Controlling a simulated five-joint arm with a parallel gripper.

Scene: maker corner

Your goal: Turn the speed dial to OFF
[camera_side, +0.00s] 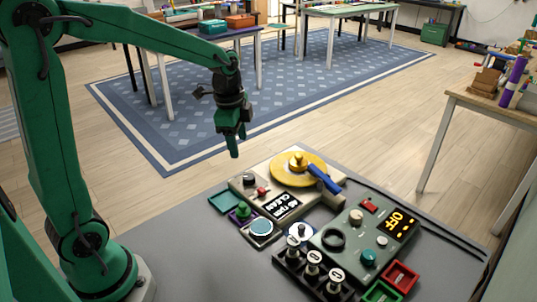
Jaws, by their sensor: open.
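A cream record-player-like device (318,208) has a yellow disc (285,170) with a blue arm (324,179) across its edge. I cannot tell for certain which knob is the speed dial, and no pointer mark is readable. My gripper (233,146) is open and empty, pointing down, above and left of the device, apart from it. The small picture hides the exact gap between its fingers.
Stamp-like handles (313,262), a red tray (400,277) and a teal tray (225,201) lie close by. The grey tabletop (190,250) is clear at the left.

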